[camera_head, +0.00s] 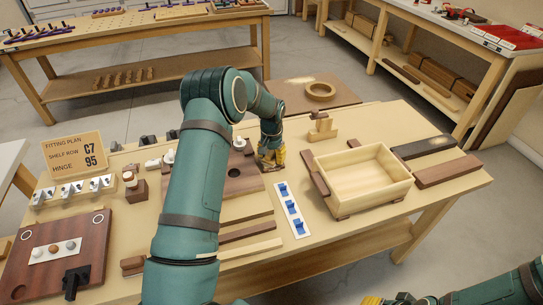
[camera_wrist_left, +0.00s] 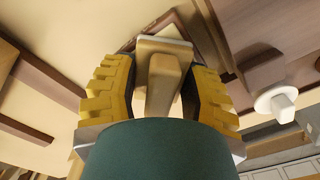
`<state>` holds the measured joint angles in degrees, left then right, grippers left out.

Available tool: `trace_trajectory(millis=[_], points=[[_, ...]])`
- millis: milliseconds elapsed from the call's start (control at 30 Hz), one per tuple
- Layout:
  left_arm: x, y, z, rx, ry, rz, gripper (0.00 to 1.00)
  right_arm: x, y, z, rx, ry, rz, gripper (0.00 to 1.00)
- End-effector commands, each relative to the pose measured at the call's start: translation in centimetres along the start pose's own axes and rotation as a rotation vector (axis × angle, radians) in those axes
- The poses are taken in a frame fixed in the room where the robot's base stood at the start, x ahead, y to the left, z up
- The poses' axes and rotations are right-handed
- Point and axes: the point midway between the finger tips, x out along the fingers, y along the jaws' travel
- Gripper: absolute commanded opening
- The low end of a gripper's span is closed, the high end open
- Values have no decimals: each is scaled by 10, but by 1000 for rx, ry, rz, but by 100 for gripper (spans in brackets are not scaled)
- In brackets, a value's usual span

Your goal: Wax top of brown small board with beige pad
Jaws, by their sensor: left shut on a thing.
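My left gripper (camera_head: 270,160) is over the middle of the bench, beside the brown board with a round hole (camera_head: 238,177). In the left wrist view its yellow fingers (camera_wrist_left: 162,95) are shut on the beige pad (camera_wrist_left: 163,82), gripping its upright handle. In the head view the fingers hide most of the pad, and I cannot tell whether it touches anything below. A small brown board (camera_head: 447,171) lies flat at the right of the bench, in front of a darker board (camera_head: 422,147) with a pale patch. My right gripper (camera_head: 385,300) shows only partly at the bottom edge.
A pale wooden drawer box (camera_head: 362,180) stands right of the gripper. A white strip with blue pieces (camera_head: 292,210) lies between them. Knobs and hinge pieces crowd the left.

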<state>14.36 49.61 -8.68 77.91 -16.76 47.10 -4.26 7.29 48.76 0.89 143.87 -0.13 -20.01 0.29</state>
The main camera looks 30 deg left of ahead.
Motion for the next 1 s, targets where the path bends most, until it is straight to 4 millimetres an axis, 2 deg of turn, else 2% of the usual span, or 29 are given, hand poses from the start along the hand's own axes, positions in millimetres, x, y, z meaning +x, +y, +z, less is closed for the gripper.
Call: trace_trajectory(millis=[1000], points=[[-69,0,0,0,-1,0,19,-38,-14,-3,0,0,0,40]])
